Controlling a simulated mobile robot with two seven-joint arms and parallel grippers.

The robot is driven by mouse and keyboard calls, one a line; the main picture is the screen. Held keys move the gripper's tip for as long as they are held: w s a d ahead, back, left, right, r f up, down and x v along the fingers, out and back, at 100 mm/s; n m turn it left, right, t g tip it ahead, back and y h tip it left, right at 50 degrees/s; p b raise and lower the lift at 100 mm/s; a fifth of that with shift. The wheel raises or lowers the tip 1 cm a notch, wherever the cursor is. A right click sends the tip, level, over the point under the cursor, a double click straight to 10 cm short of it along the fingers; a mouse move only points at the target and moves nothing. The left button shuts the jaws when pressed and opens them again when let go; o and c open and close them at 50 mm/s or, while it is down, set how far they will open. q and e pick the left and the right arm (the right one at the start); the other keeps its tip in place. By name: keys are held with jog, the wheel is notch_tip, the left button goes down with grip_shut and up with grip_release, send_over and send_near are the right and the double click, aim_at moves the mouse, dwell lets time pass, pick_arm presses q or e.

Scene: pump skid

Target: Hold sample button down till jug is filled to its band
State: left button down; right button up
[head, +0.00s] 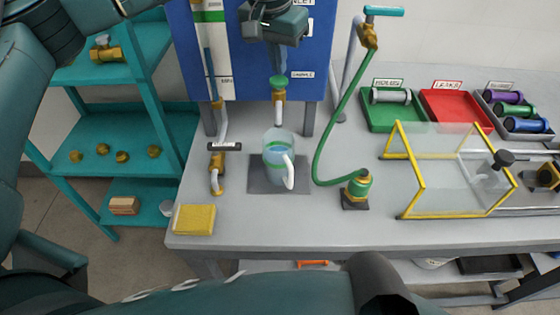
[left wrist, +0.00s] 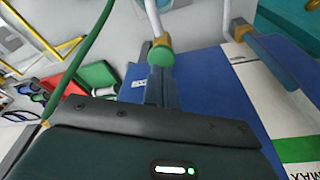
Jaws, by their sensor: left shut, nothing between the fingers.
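The sample button (head: 279,82) is a green cap on a brass tap below the blue panel, beside a SAMPLE label. My left gripper (head: 279,69) is shut and empty, pointing down with its fingertips at the cap, seemingly touching it. In the left wrist view, the closed fingers (left wrist: 158,82) meet the green and brass button (left wrist: 160,56). The clear jug (head: 270,164) stands upright under the spout on a dark square mat (head: 258,184). It has a green band and a white handle. Bluish water shows inside; its exact level against the band is hard to tell. My right gripper is out of view.
A black-handled brass valve (head: 217,172) and a yellow sponge (head: 194,219) are left of the jug. A green hose (head: 338,125) runs to a brass fitting (head: 358,187) on the right. A yellow-framed clear guard (head: 440,165) and green and red trays (head: 455,108) lie farther right.

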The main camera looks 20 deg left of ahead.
pick_arm(q)
jog(key=shift+f, duration=0.25)
jog(key=shift+f+b, duration=0.75)
jog(key=shift+f, duration=0.15)
jog(key=shift+r+p, duration=0.8)
jog(key=shift+r, duration=0.3)
jog(key=shift+r+p, duration=1.9)
jog(key=shift+r, duration=0.7)
jog(key=shift+f, duration=0.1)
